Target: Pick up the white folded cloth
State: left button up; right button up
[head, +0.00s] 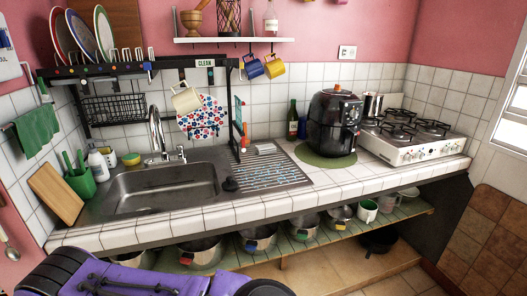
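A small whitish, flat item (265,148) lies at the back of the ribbed steel drainboard. It may be the folded cloth, but it is too small to tell. A white cloth with red and blue dots (200,118) hangs from the rack above the sink, partly behind a cream mug. A purple and black part of my arm crosses the bottom left of the head view, in front of the counter. No gripper fingers show, and neither gripper is in view.
The steel sink (165,190) is empty. A black air fryer (333,123) and a white gas stove (412,140) stand to the right. Several pots sit on the open shelf (285,250) below. A dark stopper (230,184) lies beside the sink. The front counter strip is clear.

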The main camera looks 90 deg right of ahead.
aim_at(262, 149)
jog(key=k, duration=0.9)
jog(key=z, duration=0.35)
